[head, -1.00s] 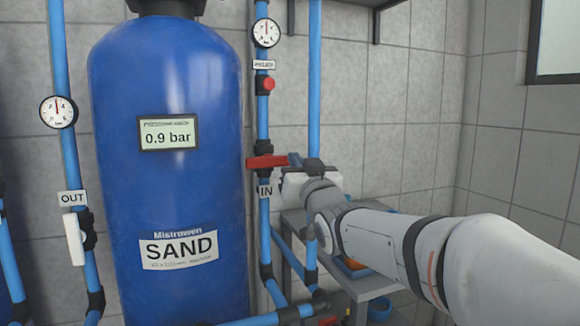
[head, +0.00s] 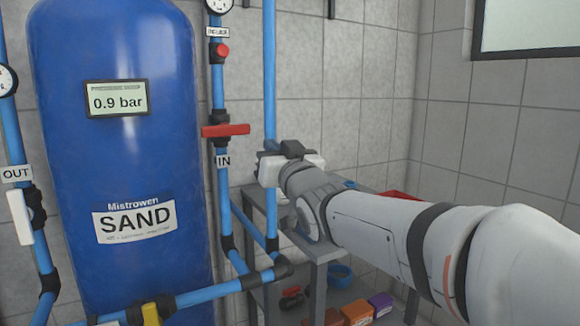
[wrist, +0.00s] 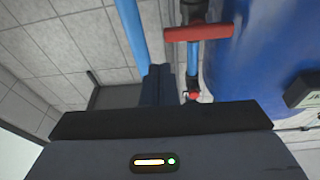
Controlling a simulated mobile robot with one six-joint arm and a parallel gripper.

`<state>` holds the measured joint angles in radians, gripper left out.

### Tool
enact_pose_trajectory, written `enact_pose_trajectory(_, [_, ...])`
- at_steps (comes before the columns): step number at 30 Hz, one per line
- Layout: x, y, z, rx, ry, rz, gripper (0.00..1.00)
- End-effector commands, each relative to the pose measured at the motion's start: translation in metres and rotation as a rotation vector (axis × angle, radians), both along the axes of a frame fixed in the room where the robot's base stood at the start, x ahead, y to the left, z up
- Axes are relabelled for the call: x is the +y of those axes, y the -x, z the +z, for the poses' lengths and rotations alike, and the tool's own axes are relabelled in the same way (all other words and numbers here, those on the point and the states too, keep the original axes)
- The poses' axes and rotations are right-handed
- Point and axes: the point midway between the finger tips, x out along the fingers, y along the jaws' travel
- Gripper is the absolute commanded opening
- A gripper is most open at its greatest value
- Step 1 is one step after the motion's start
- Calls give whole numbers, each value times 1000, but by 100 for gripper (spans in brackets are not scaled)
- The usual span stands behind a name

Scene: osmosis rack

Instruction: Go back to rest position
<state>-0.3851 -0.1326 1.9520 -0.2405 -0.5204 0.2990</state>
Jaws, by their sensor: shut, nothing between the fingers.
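My gripper (head: 268,149) is shut and empty. In the head view it is just right of the red valve handle (head: 226,130) on the IN pipe, with a small gap between them. My arm reaches in from the right. In the wrist view the dark closed fingers (wrist: 157,84) point up the picture, and the red handle (wrist: 199,33) lies crosswise ahead and to the right, clear of them.
The blue SAND tank (head: 120,160) stands left, its display reading 0.9 bar. Blue pipes (head: 270,70) run upright near my gripper. A grey shelf table (head: 325,250) holding boxes stands below my arm. Open space lies right, before the tiled wall.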

Motion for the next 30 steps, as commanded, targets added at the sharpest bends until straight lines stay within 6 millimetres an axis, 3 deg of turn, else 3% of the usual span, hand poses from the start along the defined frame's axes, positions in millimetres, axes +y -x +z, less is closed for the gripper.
enact_pose_trajectory(1, [-12,-1,11,45,22,-31,0])
enact_pose_trajectory(4, [-42,-2,5,180,88,-108,0])
enact_pose_trajectory(11, [-117,27,-27,551,239,-267,0])
enact_pose_trajectory(17, [-172,87,-51,889,346,-355,0])
enact_pose_trajectory(21, [-202,144,-60,1133,404,-383,0])
enact_pose_trajectory(27, [-224,219,-65,1417,450,-377,0])
enact_pose_trajectory(30, [-228,243,-67,1500,459,-368,0])
